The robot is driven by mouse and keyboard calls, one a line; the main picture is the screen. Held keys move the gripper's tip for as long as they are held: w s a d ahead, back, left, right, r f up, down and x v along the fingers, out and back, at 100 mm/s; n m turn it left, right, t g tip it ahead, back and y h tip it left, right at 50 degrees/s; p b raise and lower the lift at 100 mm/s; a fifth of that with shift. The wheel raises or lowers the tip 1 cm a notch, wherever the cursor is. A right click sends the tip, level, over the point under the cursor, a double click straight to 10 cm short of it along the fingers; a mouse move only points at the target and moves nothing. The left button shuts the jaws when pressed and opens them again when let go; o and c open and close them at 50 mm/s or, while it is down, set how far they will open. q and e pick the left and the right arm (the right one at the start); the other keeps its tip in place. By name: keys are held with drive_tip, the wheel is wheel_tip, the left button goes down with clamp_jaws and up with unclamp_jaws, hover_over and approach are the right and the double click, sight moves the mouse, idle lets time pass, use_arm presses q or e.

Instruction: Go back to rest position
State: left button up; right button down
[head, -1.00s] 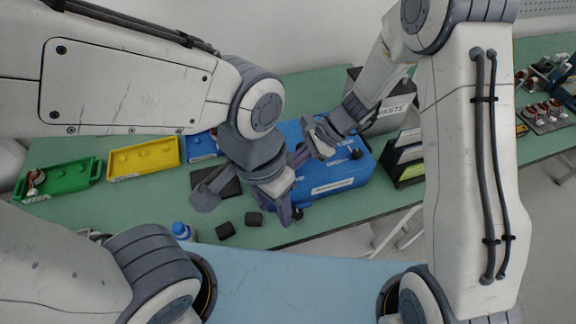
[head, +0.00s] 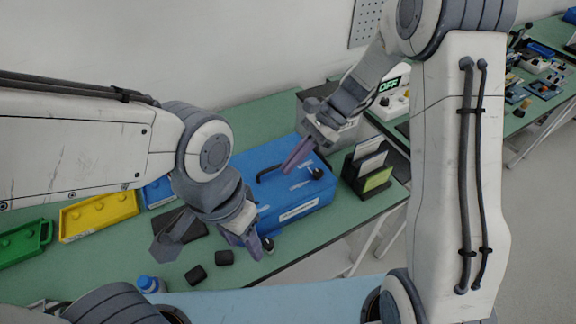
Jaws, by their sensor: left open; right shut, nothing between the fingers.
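My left gripper (head: 212,238) comes in from the left, with its fingers spread apart and nothing between them. It hangs over the green table, in front of the left end of the blue box (head: 300,208). My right gripper (head: 289,166) reaches in from the upper right. Its fingers are together and empty, over the blue box near its dark handle (head: 270,174). I cannot tell whether its tips touch the box.
A yellow tray (head: 98,214) and a green tray (head: 22,245) lie at the left. Two small black blocks (head: 195,274) and a blue-capped bottle (head: 148,284) are near the front edge. A black rack (head: 362,172) stands right of the box. A sign reads OFF (head: 389,85).

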idle(0.3)
drive_tip(key=s+r+n+t+h, duration=0.1)
drive_tip(key=s+r+n+h, duration=0.2)
drive_tip(key=s+n, duration=0.7)
drive_tip(key=s+r+n+t+h, duration=0.2)
drive_tip(key=s+r+n+h, duration=0.1)
drive_tip(key=s+n, duration=0.7)
drive_tip(key=shift+s+a+n+t+h, duration=0.3)
drive_tip(key=shift+s+h, duration=0.3)
